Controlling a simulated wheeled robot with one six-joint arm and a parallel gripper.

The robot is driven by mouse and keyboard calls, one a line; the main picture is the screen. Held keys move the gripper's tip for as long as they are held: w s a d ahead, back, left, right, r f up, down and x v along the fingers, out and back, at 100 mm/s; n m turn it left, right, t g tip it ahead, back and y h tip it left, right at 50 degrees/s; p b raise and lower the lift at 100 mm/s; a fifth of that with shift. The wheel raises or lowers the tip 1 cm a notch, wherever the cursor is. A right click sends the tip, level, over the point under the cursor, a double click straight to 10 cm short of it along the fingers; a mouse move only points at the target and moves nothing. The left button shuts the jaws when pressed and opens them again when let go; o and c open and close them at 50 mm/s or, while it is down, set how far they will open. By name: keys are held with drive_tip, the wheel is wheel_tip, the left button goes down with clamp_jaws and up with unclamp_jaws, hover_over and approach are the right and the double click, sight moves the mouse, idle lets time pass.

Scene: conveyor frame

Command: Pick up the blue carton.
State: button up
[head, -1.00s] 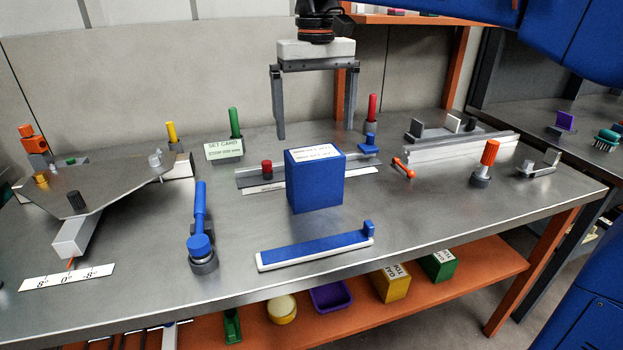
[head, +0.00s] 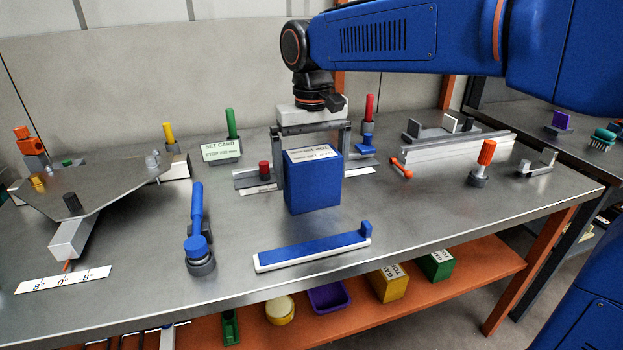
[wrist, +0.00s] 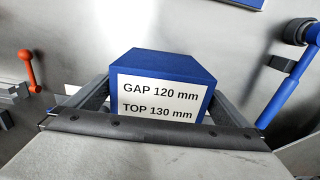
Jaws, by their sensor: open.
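The blue carton (head: 313,185) stands upright on the grey metal table in the head view, with a white label on its top. In the wrist view the carton (wrist: 160,64) sits between the fingers, and its label reads "GAP 120 mm" and "TOP 130 mm". My gripper (head: 313,180) is open and low over the carton, with a finger on each side. The fingertips are partly hidden behind the carton in the head view. I cannot tell whether either finger touches it.
A blue-topped bar (head: 312,249) lies in front of the carton. A blue-handled tool (head: 197,215) stands to the left. A rail with a red knob (head: 264,170) is behind. A grey fence (head: 455,152) and orange knob (head: 486,153) are at right. The front right tabletop is clear.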

drive_tip(key=shift+f, duration=0.1)
drive_tip(key=c, duration=0.8)
drive_tip(key=shift+c, duration=0.2)
